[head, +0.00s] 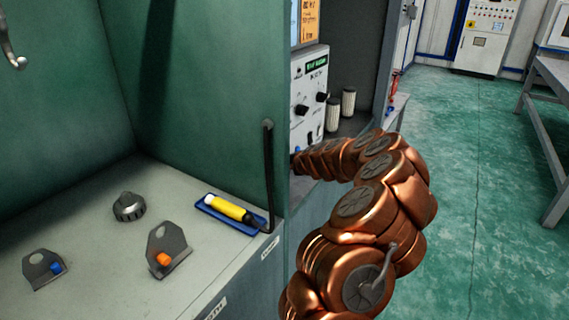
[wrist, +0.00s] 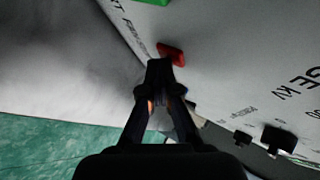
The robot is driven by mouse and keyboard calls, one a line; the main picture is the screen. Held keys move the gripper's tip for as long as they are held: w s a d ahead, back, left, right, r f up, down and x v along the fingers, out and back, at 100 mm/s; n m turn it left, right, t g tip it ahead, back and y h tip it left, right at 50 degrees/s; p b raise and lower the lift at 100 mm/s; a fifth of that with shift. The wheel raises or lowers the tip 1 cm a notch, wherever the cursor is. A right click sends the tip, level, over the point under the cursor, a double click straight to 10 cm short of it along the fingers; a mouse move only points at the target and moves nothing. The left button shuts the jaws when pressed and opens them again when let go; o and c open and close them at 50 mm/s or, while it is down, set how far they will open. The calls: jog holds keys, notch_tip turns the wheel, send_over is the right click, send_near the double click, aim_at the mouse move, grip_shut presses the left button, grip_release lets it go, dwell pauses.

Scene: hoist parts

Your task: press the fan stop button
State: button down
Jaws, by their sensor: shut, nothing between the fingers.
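My gripper (wrist: 160,68) is shut and empty in the wrist view. Its tips are right by a red button (wrist: 173,53) on a pale panel, just below and left of it; I cannot tell whether they touch. A label beside the button is partly readable, beginning with "FAN". A green part (wrist: 150,2) shows at the top edge of the wrist view. In the head view the white control panel (head: 309,85) stands behind the green cabinet wall, with black knobs on its face. My gripper and the red button are hidden there.
The green cabinet wall (head: 283,110) stands close left of my arm. Two pale cylinders (head: 348,102) stand right of the panel. Black knobs (wrist: 279,139) show at the wrist view's lower right. Brackets and a yellow-handled tool (head: 228,208) lie on the left shelf.

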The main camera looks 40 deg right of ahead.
jog(key=shift+s, duration=0.1)
jog(key=shift+s+d, duration=0.15)
jog(key=shift+s, duration=0.55)
jog(key=shift+s+d+b, duration=0.1)
jog(key=shift+s+d, duration=0.15)
jog(key=shift+s, duration=0.55)
jog(key=shift+s+d+b, duration=0.15)
jog(key=shift+s+d, duration=0.1)
jog(key=shift+s, duration=0.55)
jog(key=shift+s+d+b, duration=0.1)
jog(key=shift+s+d, duration=0.15)
jog(key=shift+s, duration=0.55)
